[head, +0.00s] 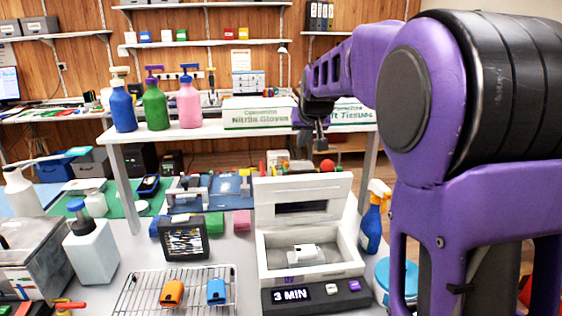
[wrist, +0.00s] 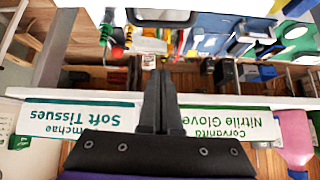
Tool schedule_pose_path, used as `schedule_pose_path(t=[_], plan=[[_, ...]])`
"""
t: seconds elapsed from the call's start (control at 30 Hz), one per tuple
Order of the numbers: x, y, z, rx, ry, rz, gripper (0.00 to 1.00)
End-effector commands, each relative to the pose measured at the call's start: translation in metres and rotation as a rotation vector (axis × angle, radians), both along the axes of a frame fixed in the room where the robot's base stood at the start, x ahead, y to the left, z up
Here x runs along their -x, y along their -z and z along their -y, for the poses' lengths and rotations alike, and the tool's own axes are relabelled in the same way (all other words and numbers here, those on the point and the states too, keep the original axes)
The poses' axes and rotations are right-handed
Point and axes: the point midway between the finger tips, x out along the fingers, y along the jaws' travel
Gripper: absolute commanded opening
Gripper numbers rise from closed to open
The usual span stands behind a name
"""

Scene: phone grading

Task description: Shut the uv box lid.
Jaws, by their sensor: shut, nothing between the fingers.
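The UV box (head: 300,255) is a white box on the front table, with a dark front panel reading "3 MIN". Its lid (head: 302,196) stands raised at the back, with a dark window in it. A small white device (head: 306,253) lies inside the box. My gripper (head: 320,147) is above and behind the raised lid in the head view, apart from it. In the wrist view my gripper (wrist: 160,78) has its fingers together and holds nothing. In the wrist view a white panel with a dark window at the top may be the lid.
A wire rack (head: 180,292) with orange and blue devices sits left of the box. A blue spray bottle (head: 372,224) stands close on its right. Tissue and glove boxes (head: 258,116) and several pump bottles (head: 155,106) stand on the raised shelf behind.

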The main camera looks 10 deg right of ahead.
Motion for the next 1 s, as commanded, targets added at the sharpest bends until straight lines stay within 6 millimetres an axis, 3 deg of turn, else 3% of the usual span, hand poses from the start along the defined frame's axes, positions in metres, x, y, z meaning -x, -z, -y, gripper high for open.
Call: schedule_pose_path(t=[0.17,0.67,1.0], plan=[[-0.004,0.016,0.002,0.035,-0.025,-0.028,0.00],[-0.064,0.085,0.002,0.031,-0.023,-0.024,0.00],[-0.027,0.083,0.002,0.030,-0.023,-0.020,0.00]])
